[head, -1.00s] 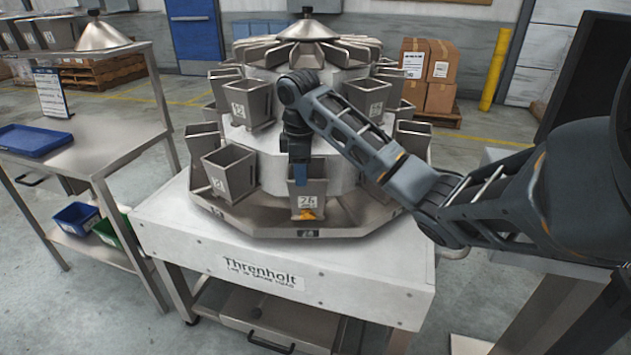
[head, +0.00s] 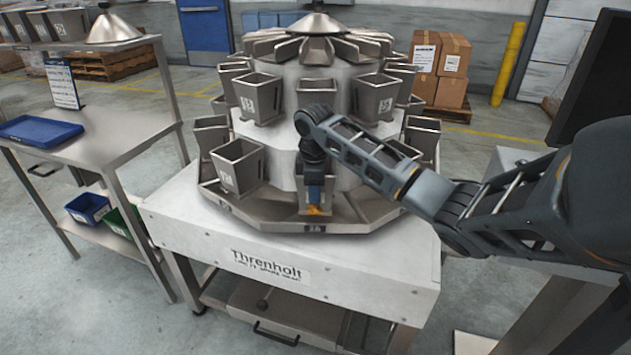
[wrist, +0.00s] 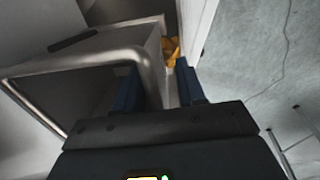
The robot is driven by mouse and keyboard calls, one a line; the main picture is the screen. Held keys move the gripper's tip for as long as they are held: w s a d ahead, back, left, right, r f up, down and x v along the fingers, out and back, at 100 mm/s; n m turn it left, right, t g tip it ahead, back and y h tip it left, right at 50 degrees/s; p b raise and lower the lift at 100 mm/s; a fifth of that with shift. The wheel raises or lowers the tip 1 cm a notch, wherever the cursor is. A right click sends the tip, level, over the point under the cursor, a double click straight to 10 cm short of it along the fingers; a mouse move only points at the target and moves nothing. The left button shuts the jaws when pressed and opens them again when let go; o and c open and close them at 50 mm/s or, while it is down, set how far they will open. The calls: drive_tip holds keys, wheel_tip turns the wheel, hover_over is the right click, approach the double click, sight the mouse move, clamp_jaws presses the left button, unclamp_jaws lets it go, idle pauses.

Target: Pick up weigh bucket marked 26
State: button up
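The weigh bucket marked 26 (head: 301,197) is a grey metal bucket low at the front of the round weigher (head: 285,215), with an orange part (head: 314,210) at its lower front. My gripper (head: 315,197) points down over its front side and hides most of its face and label. In the wrist view the bucket's rim (wrist: 110,45) and open mouth lie to the left. My two blue fingers (wrist: 158,88) are apart, and the bucket's front wall shows between them. I see no finger closed on it; contact cannot be told.
Another lower bucket (head: 238,165) stands to the left, with upper buckets (head: 258,97) above. A white table (head: 290,262) carries the weigher. A shelf bench with a blue tray (head: 38,132) is at left; a dark panel (head: 592,85) is at right.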

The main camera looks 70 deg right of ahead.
drive_tip(key=shift+f, duration=0.25)
idle(0.4)
clamp_jaws()
idle(0.4)
